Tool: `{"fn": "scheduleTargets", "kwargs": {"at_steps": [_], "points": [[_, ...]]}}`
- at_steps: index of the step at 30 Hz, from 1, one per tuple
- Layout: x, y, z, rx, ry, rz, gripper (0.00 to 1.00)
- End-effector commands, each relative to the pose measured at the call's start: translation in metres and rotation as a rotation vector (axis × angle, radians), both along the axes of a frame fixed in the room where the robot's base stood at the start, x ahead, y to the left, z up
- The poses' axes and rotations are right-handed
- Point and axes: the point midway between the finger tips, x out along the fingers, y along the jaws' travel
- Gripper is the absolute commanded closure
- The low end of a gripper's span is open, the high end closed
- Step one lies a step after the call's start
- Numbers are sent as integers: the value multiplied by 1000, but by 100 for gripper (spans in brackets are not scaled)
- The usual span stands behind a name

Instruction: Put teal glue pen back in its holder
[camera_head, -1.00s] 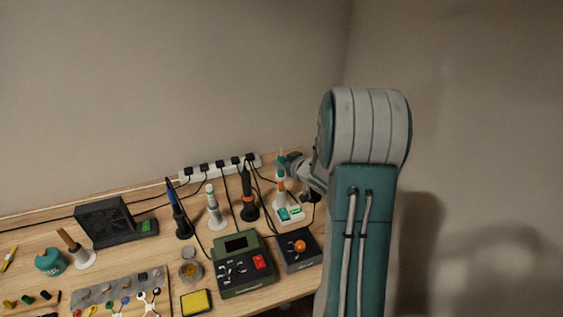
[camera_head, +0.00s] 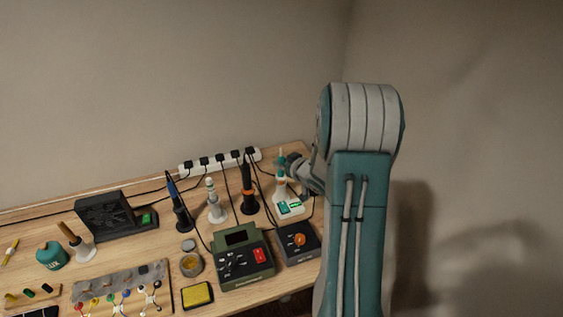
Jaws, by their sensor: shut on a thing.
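The teal glue pen (camera_head: 281,167) is upright at the right end of the bench, with a pale tip at its top. My gripper (camera_head: 285,162) is shut on it from the right; the fingers are small and partly hidden. The pen is directly above or in the mouth of its holder, a white stand (camera_head: 290,211) with teal and green patches on its base. I cannot tell whether the pen's lower end is inside the holder. My teal and grey arm blocks the view to the right.
A black-and-orange tool (camera_head: 249,190), a white tool (camera_head: 213,203) and a blue one (camera_head: 178,206) stand to the left. A green control box (camera_head: 245,262) and a dark box with an orange knob (camera_head: 296,243) lie in front. A power strip (camera_head: 218,161) runs behind.

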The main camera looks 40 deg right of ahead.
Motion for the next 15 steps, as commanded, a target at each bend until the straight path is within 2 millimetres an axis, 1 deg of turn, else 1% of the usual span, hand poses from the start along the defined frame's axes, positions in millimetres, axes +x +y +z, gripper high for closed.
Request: {"fn": "scheduleTargets", "kwargs": {"at_steps": [15], "points": [[0,0,-16,1,-1,0,100]]}}
